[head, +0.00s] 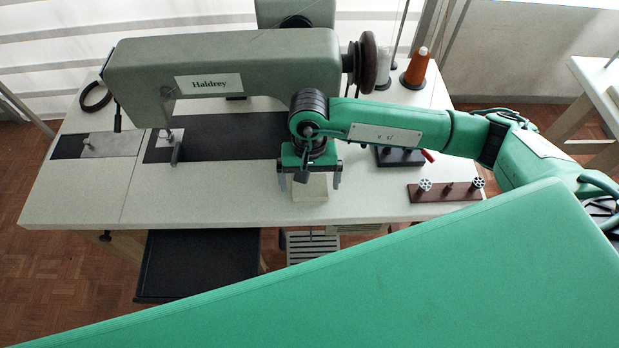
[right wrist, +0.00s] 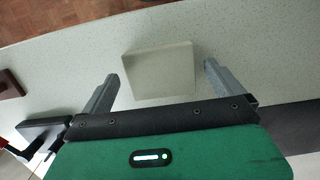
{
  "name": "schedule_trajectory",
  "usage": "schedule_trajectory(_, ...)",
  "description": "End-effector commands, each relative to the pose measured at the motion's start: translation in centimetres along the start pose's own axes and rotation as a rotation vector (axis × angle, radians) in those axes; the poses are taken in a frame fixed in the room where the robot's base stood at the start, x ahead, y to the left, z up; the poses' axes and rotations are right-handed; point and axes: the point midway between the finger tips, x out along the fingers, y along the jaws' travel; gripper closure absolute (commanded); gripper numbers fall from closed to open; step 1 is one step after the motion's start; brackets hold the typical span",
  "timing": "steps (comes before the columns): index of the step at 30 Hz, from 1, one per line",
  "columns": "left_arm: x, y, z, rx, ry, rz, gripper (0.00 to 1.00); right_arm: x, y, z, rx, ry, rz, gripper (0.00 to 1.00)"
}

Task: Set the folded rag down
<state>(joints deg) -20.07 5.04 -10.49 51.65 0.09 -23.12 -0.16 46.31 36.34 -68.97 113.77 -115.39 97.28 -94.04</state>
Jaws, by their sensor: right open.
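The folded rag (head: 311,188) is a pale, cream square lying on the white table (head: 235,207) near its front edge. It also shows in the right wrist view (right wrist: 160,70), flat on the speckled top. My right gripper (head: 309,182) is open above and just behind the rag. In the right wrist view its two fingers (right wrist: 158,85) stand apart on either side of the rag, with gaps between them and it. Nothing is held between the fingers. The gripper partly hides the rag's far side in the head view. My left gripper is not seen.
A grey sewing machine (head: 230,62) stands behind, its dark bed plate (head: 225,137) left of my gripper. To the right are a brown rack (head: 446,191), a black block (head: 400,157) and thread cones, one of them orange (head: 417,68). The table front left of the rag is clear.

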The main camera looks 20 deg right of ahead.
Motion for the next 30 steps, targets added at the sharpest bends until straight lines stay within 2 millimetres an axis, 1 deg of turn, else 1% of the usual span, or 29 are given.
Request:
schedule_trajectory(1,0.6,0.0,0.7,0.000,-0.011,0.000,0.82,-1.0,-0.1,-0.2,-0.001,0.008,-0.004,0.02)
schedule_trajectory(3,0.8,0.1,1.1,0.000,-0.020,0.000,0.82,-2.4,-0.1,-0.2,-0.002,0.009,-0.005,0.02)
schedule_trajectory(10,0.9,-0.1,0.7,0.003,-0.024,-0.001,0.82,-7.4,-0.1,-0.2,-0.002,0.009,-0.004,0.02)
schedule_trajectory(11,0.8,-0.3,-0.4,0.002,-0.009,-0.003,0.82,-8.0,-0.1,-0.2,-0.001,0.007,-0.004,0.02)
schedule_trajectory(12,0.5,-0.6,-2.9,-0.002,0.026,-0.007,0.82,-8.8,-0.1,-0.2,-0.001,0.008,-0.005,0.02)
schedule_trajectory(14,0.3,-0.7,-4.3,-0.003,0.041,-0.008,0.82,-9.7,-0.1,-0.1,-0.002,0.007,-0.003,0.02)
schedule_trajectory(15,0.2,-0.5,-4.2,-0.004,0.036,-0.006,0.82,-10.2,-0.1,-0.1,-0.002,0.006,-0.004,0.02)
schedule_trajectory(18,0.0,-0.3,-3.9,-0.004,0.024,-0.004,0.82,-11.2,-0.1,-0.1,-0.001,0.005,-0.003,0.02)
schedule_trajectory(21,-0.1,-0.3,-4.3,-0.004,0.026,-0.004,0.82,-11.7,0.0,-0.1,-0.001,0.004,-0.002,0.02)
schedule_trajectory(30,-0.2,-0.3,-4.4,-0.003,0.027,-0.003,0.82,-11.8,0.0,0.0,0.000,0.003,-0.002,0.02)
